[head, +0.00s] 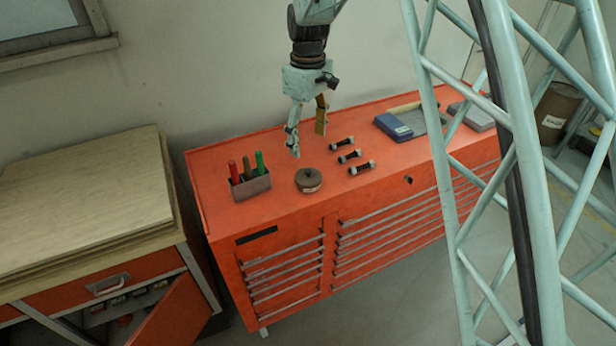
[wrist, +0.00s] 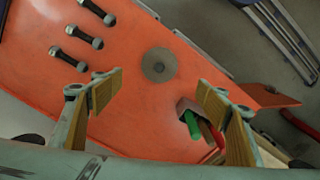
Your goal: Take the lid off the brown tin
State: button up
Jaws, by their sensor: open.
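The brown tin (head: 308,184) stands upright on the red tool cabinet, near its front edge. Its round lid (head: 308,174) with a small knob is on top. From above, the lid (wrist: 159,65) shows as a grey-brown disc with a knob at its centre in the wrist view. My gripper (head: 307,142) is open and empty, above the cabinet top and apart from the tin. In the wrist view the tin lies beyond the two fingertips (wrist: 159,83), between them from left to right.
A grey holder (head: 251,187) with red, brown and green handles stands left of the tin. Several bolts (head: 349,156) lie to its right. A blue case (head: 392,126) and tray lie further right. The red cabinet top (head: 222,158) is otherwise clear around the tin.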

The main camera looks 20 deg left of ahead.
aim_at(308, 171)
jog(key=shift+f, duration=0.1)
jog(key=shift+f, duration=4.15)
jog(key=shift+f+p, duration=0.1)
jog(key=shift+p, duration=0.2)
jog(key=shift+w+f+p, duration=0.1)
jog(key=shift+f+p, duration=0.25)
jog(key=shift+f, duration=2.2)
jog(key=c, duration=0.9)
